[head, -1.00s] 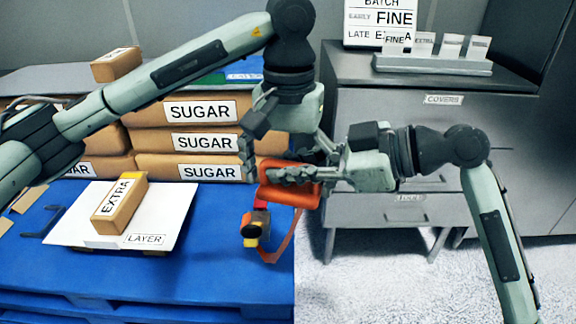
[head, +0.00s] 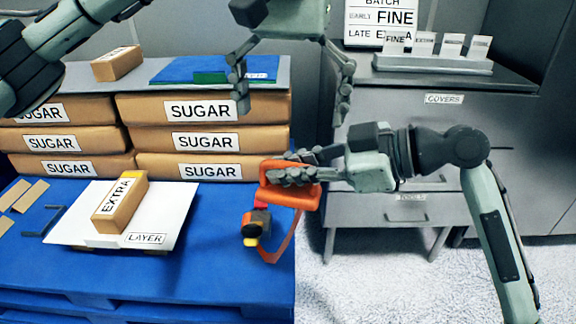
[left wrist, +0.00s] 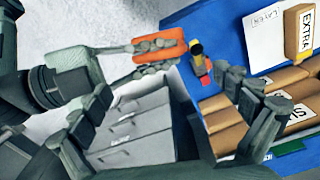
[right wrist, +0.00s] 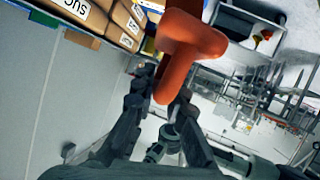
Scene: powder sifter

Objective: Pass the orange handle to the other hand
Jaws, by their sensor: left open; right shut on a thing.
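The orange handle (head: 289,196) is a loop-shaped grip held in the air in front of the sugar stack. My right gripper (head: 290,170) is shut on it from the right. In the right wrist view the handle (right wrist: 185,55) sits between the right fingers. My left gripper (head: 292,92) is open and empty, fingers spread downward, above and apart from the handle. In the left wrist view the handle (left wrist: 160,53) shows beyond the open left fingers. A dark tool with a yellow end (head: 252,232) is close below the handle in the head view; whether they are joined is unclear.
Sugar packs (head: 200,140) are stacked on the blue pallet (head: 190,270). A white layer board (head: 75,222) bears a brown EXTRA pack (head: 120,203). The grey drawer cabinet (head: 450,130) stands at the right, with a card holder (head: 432,64) on top.

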